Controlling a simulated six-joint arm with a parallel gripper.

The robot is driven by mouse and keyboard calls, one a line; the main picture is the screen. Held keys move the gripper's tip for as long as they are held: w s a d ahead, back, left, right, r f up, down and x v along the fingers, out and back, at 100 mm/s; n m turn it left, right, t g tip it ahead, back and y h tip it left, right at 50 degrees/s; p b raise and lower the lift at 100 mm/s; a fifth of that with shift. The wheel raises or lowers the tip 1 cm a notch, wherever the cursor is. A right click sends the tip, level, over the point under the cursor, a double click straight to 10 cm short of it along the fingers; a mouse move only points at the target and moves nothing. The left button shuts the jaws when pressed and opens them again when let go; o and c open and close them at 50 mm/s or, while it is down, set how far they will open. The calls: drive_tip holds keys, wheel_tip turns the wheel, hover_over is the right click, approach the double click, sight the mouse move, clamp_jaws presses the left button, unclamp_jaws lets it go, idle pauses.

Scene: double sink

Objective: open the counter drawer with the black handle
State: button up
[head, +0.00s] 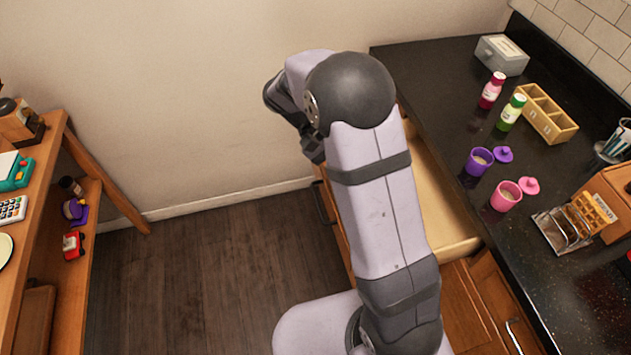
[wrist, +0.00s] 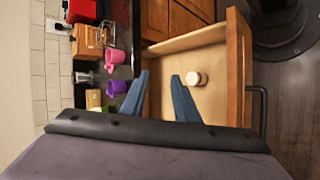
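The counter drawer (head: 452,205) is pulled out from under the dark counter. Its pale wood inside shows to the right of my arm, which hides much of it. Its black handle (head: 321,204) is on the outer front face, left of my arm. In the wrist view the open drawer (wrist: 200,42) shows with its front panel at the right and the black handle (wrist: 264,108) beyond it. My gripper (wrist: 158,75) has its two blue fingers spread with nothing between them. It appears over the drawer's inside, apart from the handle.
A small round jar (wrist: 196,78) sits inside the drawer. The counter (head: 455,95) holds purple (head: 479,161) and pink (head: 506,195) cups, bottles, a wooden box (head: 543,115) and a wire rack (head: 562,230). A wooden shelf (head: 92,190) stands at left; the floor between is clear.

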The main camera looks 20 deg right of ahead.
drive_tip(key=w+a+f+n+t+y, duration=0.25)
drive_tip(key=a+f+y, duration=0.25)
drive_tip(key=a+f, duration=0.45)
drive_tip(key=n+t+y, duration=0.1)
drive_tip(key=n+t, duration=0.1)
drive_tip(key=t, duration=0.1)
approach(317, 201)
drive_tip(key=shift+m, duration=0.25)
drive_tip(key=shift+p+x, duration=0.85)
drive_tip(key=shift+x, duration=2.85)
clamp_jaws()
